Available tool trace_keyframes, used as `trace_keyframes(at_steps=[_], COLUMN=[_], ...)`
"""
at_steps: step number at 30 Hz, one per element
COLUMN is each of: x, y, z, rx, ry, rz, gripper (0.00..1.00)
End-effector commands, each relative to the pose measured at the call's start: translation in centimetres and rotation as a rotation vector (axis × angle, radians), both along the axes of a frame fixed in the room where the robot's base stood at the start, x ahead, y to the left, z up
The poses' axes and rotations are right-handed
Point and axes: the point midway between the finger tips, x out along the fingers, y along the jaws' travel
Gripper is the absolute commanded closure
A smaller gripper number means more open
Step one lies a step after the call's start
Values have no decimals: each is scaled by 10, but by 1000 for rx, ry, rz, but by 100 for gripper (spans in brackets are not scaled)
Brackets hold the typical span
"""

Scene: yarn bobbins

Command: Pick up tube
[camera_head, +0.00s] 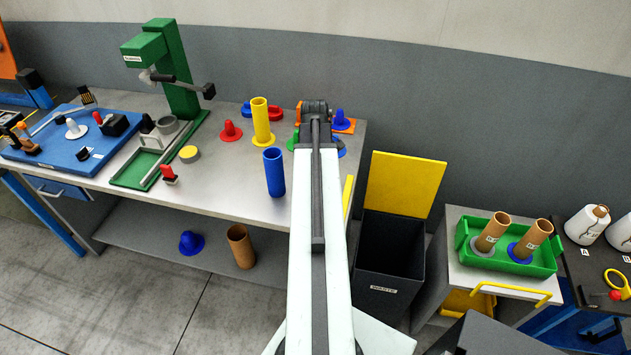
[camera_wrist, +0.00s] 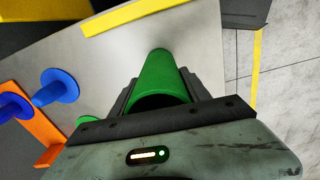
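A green tube (camera_wrist: 165,75) lies between the two fingers of my gripper (camera_wrist: 160,88) in the wrist view. Its dark open end faces the camera, and both fingers appear to press against its sides. In the head view my arm hides this tube and most of my gripper. A blue tube (camera_head: 274,174) stands upright near the bench's front edge. A yellow tube (camera_head: 262,120) stands on a yellow flanged base behind it. A brown tube (camera_head: 241,246) stands on the lower shelf. Whether the green tube touches the bench is not clear.
Blue pegs (camera_wrist: 62,87) and an orange plate (camera_wrist: 38,140) are beside my gripper. A red peg (camera_head: 230,131) and a green press (camera_head: 178,75) stand on the bench (camera_head: 225,185). An open waste bin (camera_head: 391,245) and a green crate (camera_head: 508,258) with two brown tubes are right.

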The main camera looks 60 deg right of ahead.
Motion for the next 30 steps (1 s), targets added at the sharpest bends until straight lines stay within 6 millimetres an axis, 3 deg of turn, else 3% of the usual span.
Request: trace_keyframes(at_steps=[1, 3, 13, 17, 25, 30], x=[0, 0, -1, -1, -1, -1], y=[0, 0, 0, 0, -1, -1], z=[0, 0, 9, 29, 87, 103], rx=[0, 0, 0, 0, 0, 0], ry=[0, 0, 0, 0, 0, 0], rz=[0, 0, -1, -1, -2, -2], gripper=[72, 85, 85, 85, 85, 85])
